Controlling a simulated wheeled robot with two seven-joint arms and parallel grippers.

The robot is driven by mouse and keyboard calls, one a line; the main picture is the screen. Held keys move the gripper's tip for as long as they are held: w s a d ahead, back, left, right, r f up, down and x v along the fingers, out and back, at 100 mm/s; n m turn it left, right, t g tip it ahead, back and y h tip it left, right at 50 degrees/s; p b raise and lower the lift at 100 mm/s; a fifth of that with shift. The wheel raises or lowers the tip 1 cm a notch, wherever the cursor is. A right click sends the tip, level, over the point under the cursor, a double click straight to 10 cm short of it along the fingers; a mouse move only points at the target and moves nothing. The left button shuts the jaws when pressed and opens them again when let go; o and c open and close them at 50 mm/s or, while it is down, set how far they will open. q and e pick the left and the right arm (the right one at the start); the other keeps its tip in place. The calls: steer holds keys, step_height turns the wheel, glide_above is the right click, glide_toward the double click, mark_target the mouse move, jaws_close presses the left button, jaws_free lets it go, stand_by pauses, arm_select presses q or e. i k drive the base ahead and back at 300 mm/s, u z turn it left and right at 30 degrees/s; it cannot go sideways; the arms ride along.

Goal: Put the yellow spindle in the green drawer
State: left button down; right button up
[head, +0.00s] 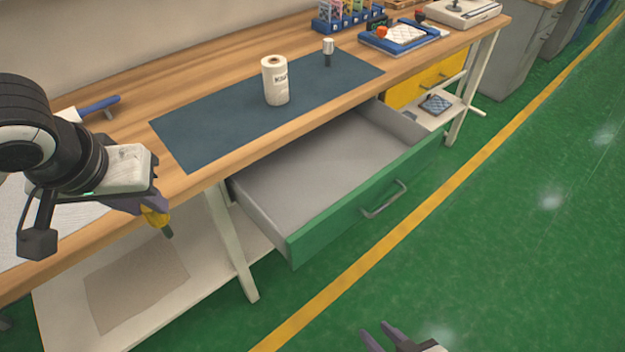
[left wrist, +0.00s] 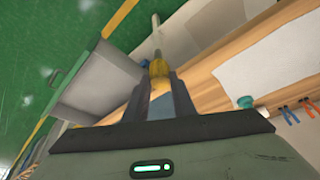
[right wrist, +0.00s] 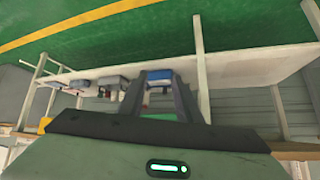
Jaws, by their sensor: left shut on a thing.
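The yellow spindle (head: 156,217) is held between the fingers of my left gripper (head: 150,203), in front of the bench edge and left of the drawer. It has a dark tip pointing down. It also shows between the fingers in the left wrist view (left wrist: 158,70). The green drawer (head: 340,215) is pulled open under the bench, and its grey inside looks empty. In the left wrist view the drawer (left wrist: 95,80) lies to the left of the spindle. My right gripper (head: 380,338) is low at the bottom edge of the head view, with its fingers apart and nothing between them.
The wooden bench (head: 215,85) carries a dark blue mat (head: 220,125), a white roll (head: 275,80) and a small black-and-white object (head: 328,52). A yellow drawer (head: 420,85) is right of the open drawer. A bench leg (head: 232,245) stands between spindle and drawer. The green floor is clear.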

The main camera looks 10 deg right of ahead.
mark_target(327, 156)
steer(key=k, duration=0.8)
steer(key=z, duration=1.25)
steer(key=i, duration=2.25)
steer(key=u, duration=1.25)
steer(key=i, duration=0.15)
steer(key=u, duration=0.05)
